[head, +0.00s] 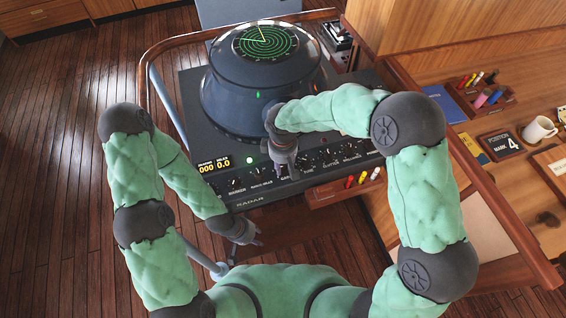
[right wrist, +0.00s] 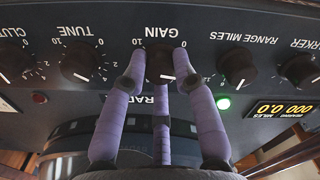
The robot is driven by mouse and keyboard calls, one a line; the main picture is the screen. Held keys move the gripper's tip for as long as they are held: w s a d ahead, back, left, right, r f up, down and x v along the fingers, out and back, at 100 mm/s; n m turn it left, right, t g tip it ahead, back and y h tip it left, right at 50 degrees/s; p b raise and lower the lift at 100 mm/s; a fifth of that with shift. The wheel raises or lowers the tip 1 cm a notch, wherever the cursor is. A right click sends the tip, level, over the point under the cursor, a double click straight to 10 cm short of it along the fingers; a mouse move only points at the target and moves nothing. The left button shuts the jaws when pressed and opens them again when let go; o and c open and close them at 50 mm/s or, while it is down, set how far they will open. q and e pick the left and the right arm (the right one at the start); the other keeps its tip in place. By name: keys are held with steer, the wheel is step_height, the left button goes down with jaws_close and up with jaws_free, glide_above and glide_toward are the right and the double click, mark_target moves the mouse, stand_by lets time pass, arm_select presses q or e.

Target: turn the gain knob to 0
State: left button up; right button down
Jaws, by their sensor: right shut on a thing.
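The gain knob (right wrist: 160,62) is a dark round knob on the radar's sloped black panel, shown upside down in the right wrist view. Its label GAIN is above it in that view, with 10 to the left and 0 to the right. A white mark shows low on the knob, between the fingers. My right gripper (right wrist: 160,80) has its purple-grey fingers closed around the knob. In the head view my right gripper (head: 285,168) covers most of the knob. My left gripper (head: 246,238) hangs below the panel's front edge, away from the knobs; its finger opening is unclear.
The tune knob (right wrist: 79,62) and range miles knob (right wrist: 237,66) flank the gain knob closely. A green light (right wrist: 223,103) glows nearby. The radar hood (head: 250,100) with its green round screen stands behind my right gripper. A wooden rail (head: 490,215) and desk are at right.

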mark_target(283, 167)
steer(key=n+p, duration=0.2)
steer(key=n, duration=0.3)
steer(key=shift+n, duration=0.3)
steer(key=n+p, duration=0.2)
steer(key=n, duration=0.3)
steer(key=shift+n, duration=0.3)
steer(key=c, duration=1)
jaws_free()
step_height(283, 167, up, 12)
steer(key=shift+f, duration=0.1)
